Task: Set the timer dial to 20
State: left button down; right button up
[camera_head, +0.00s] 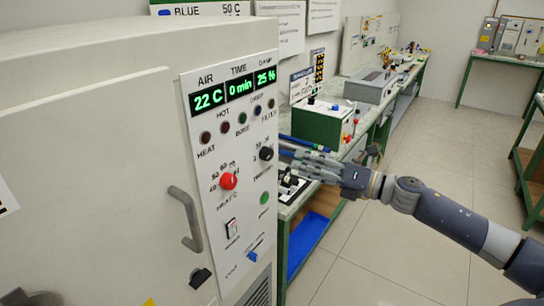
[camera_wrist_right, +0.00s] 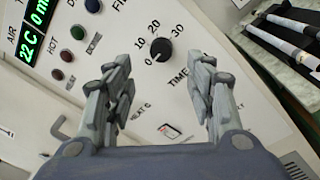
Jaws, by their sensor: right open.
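The timer dial (camera_head: 266,154) is a black knob on the white control panel (camera_head: 215,145) of a large cabinet. In the right wrist view the dial (camera_wrist_right: 158,50) has marks 0, 10, 20 and 30 around it. Its pointer seems to be near 0, and the time display (camera_head: 240,87) reads 0 min. My right gripper (camera_head: 290,154) is just right of the dial in the head view. In the wrist view the open fingers (camera_wrist_right: 161,76) stand apart with the dial between and beyond their tips, apparently not touching it. My left gripper is not in view.
A red heat knob (camera_head: 228,181) sits below left of the dial, with a rocker switch (camera_head: 232,229) and green button (camera_head: 264,198) lower down. A door handle (camera_head: 187,218) juts out at the left. A green bench (camera_head: 350,150) stands behind my right arm.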

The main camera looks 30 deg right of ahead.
aim_at(271, 155)
jog(key=shift+x, duration=3.5)
jog(key=shift+p+x, duration=0.45)
jog(key=shift+x, duration=0.7)
jog(key=c, duration=1.1)
